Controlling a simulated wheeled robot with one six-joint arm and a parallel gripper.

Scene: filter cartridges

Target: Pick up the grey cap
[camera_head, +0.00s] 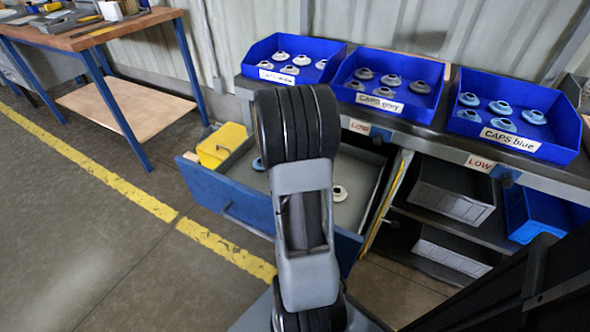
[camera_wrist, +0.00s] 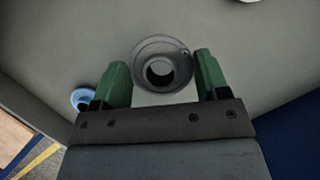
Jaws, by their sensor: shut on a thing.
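The grey cap (camera_wrist: 146,54), a round flanged piece with a central hole, shows in the wrist view between the green fingertips. My gripper (camera_wrist: 161,68) is shut on it, with one finger on each side. The grey drawer floor (camera_wrist: 60,40) lies behind the cap; I cannot tell whether the cap touches it. In the head view my arm hides the gripper and this cap. The open blue-fronted drawer (camera_head: 232,200) shows around the arm there.
A blue cap (camera_wrist: 83,99) and, in the head view, a white cap (camera_head: 339,193) lie in the drawer. Blue bins labelled CAPS white, CAPS grey (camera_head: 378,102) and CAPS blue (camera_head: 510,139) stand on the bench above.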

